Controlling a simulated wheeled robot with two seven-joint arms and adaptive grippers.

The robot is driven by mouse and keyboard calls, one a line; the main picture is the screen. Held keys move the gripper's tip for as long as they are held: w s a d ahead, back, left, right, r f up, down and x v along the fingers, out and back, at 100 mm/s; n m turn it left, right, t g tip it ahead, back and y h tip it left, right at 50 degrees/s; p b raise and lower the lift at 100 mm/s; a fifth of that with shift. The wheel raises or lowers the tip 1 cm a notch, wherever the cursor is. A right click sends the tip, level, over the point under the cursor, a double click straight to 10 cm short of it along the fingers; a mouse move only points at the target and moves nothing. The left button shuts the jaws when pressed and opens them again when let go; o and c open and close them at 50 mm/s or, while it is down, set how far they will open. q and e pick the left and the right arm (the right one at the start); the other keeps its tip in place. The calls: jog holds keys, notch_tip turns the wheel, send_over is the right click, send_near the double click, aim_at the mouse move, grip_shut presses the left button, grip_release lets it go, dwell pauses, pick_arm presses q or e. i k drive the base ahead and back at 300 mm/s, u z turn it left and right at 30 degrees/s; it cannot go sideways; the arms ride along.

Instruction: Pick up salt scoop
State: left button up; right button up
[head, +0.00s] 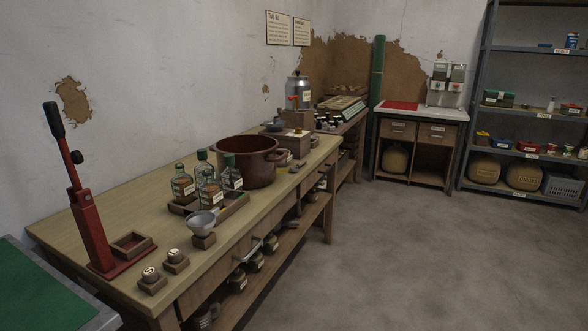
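I cannot make out a salt scoop for certain. A grey metal piece (202,223) shaped like a funnel or bowl sits on a small wooden block near the front edge of the long wooden workbench (120,210). Small items, one yellowish (282,160), lie just right of the big brown pot (246,162), too small to identify. A dark grey dish-like item (274,125) stands farther back on the bench. Neither of my grippers is in view.
A red lever press (92,220) stands at the bench's near left. Labelled glass bottles (207,178) stand in a wooden tray. A green-topped table (40,290) is at lower left. The grey floor (430,240) is open to the right.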

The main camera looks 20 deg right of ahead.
aim_at(294, 169)
jog(key=z, duration=0.25)
jog(key=i, duration=1.25)
jog(key=z, duration=0.75)
jog(key=k, duration=1.2)
jog(key=z, duration=0.85)
jog(key=i, duration=1.6)
jog(key=u, duration=0.65)
jog(key=i, duration=0.95)
jog(key=u, duration=1.5)
jog(key=i, duration=0.55)
jog(key=u, duration=0.45)
